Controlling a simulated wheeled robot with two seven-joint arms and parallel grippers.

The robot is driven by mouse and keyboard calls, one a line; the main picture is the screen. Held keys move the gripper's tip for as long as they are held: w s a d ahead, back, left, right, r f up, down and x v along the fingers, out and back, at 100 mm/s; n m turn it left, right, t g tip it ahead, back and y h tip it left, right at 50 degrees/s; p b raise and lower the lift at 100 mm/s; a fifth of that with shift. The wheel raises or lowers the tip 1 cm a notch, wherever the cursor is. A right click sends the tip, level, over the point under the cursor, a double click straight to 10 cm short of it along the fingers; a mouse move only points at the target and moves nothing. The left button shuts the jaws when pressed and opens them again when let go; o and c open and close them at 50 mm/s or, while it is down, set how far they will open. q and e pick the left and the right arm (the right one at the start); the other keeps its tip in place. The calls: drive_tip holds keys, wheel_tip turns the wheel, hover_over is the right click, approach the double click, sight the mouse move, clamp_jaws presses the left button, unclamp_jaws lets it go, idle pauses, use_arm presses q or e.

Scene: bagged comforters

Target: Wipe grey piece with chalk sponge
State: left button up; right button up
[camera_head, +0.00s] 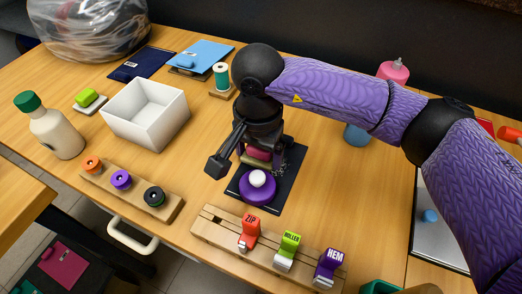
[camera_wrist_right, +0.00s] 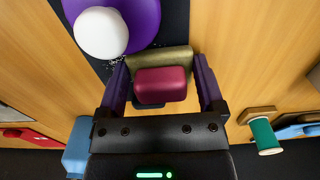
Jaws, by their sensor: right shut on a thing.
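My right gripper (camera_head: 257,158) is shut on a block with a maroon top (camera_wrist_right: 162,84) and an olive-tan lower layer (camera_wrist_right: 160,60), which looks like the chalk sponge. The block also shows in the head view (camera_head: 259,153), low over the far part of a dark grey piece (camera_head: 291,180) on the table. Pale specks like chalk lie on this piece beside the gripper. I cannot tell whether the block touches it. A purple disc with a white knob (camera_head: 257,180) sits on the near part of the dark piece. My left gripper is not in view.
A white open box (camera_head: 146,112) stands to the left. A wooden holder with several colored round pieces (camera_head: 129,188) and a wooden rail with labelled clips (camera_head: 266,250) lie near the front edge. A green spool (camera_head: 221,77) stands behind. Bare table lies right of the dark piece.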

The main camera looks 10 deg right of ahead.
sight(290, 173)
drive_tip(key=shift+s+d, duration=0.6)
drive_tip(key=shift+d, duration=0.25)
drive_tip(key=shift+s+d+p, duration=0.35)
drive_tip(key=shift+s+d, duration=0.35)
drive_tip(key=shift+d, duration=0.3)
drive_tip(key=shift+s+d+f, duration=0.1)
drive_tip(key=shift+s+d, duration=0.2)
drive_tip(key=shift+d, duration=0.15)
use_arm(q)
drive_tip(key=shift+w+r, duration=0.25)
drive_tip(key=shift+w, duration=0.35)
use_arm(e)
drive_tip(key=shift+s+d, duration=0.1)
drive_tip(key=shift+d, duration=0.05)
drive_tip(key=shift+w+a+f+b, duration=0.1)
drive_tip(key=shift+w+a+b, duration=0.65)
drive_tip(key=shift+a, duration=0.3)
drive_tip(key=shift+w+a, duration=0.2)
drive_tip(key=shift+a, duration=0.05)
drive_tip(key=shift+w+a+b, duration=0.45)
drive_tip(key=shift+a, duration=0.2)
drive_tip(key=shift+w+a+b, duration=0.4)
drive_tip(key=shift+a, duration=0.25)
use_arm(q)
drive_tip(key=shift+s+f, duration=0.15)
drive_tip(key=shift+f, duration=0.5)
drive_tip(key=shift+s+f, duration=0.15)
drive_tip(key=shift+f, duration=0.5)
use_arm(e)
drive_tip(key=shift+r, duration=0.3)
